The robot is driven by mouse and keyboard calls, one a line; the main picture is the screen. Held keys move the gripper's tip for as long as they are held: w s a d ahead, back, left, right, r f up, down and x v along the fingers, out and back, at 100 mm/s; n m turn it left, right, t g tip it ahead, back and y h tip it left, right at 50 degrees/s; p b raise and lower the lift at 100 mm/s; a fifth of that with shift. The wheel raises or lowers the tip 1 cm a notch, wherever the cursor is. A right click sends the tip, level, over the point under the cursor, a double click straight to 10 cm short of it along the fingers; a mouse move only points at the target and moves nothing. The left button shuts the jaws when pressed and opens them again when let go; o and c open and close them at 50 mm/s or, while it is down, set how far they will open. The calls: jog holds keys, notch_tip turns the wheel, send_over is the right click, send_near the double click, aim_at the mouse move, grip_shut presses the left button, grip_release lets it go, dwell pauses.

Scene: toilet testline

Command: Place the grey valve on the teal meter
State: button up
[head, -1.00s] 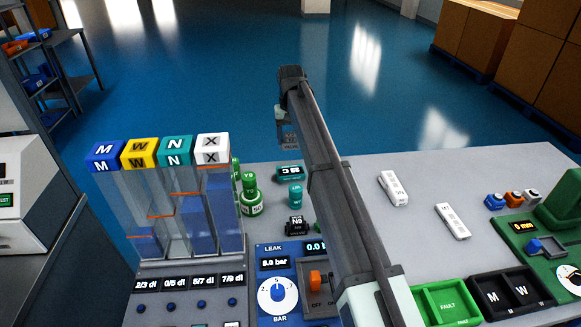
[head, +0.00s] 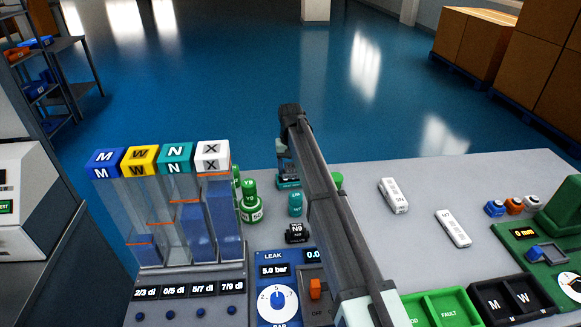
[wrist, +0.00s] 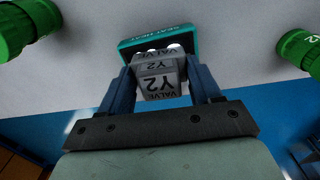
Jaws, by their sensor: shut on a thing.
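The grey valve (wrist: 160,82), marked Y2, is between the two fingers of my gripper (wrist: 160,65) in the wrist view. My gripper is shut on it. The teal meter (wrist: 128,45) lies just beyond the valve, and the valve covers part of it. Small white round parts show between them. I cannot tell whether the valve touches the meter.
Green fittings (head: 250,207) stand left of the meter, and a teal cylinder (head: 295,203) and a black block (head: 297,233) stand in front. Clear columns (head: 190,220) rise at the left. White parts (head: 393,195) lie at the right, with bare table (head: 350,180) around them.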

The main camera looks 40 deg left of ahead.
aim_at(291, 165)
jog(key=shift+f, duration=0.1)
jog(key=o, duration=1.2)
jog(key=shift+c, duration=0.2)
notch_tip(291, 165, up, 12)
